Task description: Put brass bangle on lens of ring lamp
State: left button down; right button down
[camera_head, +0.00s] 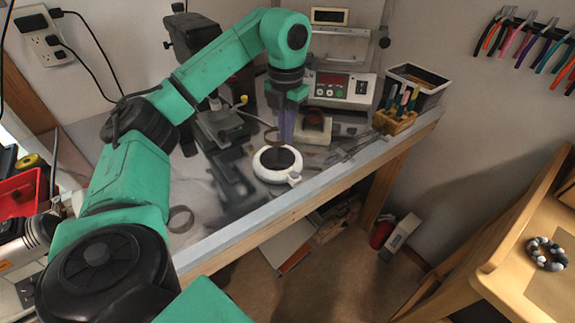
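The ring lamp (259,168) is a white ring around a dark round lens (278,158), lying on the bench near its front edge. My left gripper (284,139) points down just above the lamp's far side. A thin brownish ring, which looks like the brass bangle (268,138), shows at the left side of its fingertips, seemingly held at its rim above the lens. The fingers are small and partly blend with the background. A second, duller metal ring (181,219) lies on the bench at the left, beside my arm. My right gripper is out of view.
A wooden holder with green-handled tools (394,122) and a black bin (414,88) stand at the bench's right end. A control box (341,88) stands behind the lamp. A vise-like device (220,125) is left of the gripper. A beaded bracelet (545,253) lies on the wooden furniture at right.

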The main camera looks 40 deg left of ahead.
aim_at(286, 163)
pick_arm(q)
notch_tip(286, 163, down, 6)
jog(key=shift+s+r+p, duration=0.15)
jog(key=shift+r+p, duration=0.05)
jog(key=shift+p, duration=0.2)
jog(key=shift+f, duration=0.25)
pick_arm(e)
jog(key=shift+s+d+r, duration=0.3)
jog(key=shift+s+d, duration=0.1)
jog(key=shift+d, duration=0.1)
pick_arm(q)
jog(key=shift+f, duration=0.15)
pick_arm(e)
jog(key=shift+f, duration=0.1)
pick_arm(q)
jog(key=c, duration=1.1)
grip_release()
jog(key=shift+o, duration=0.2)
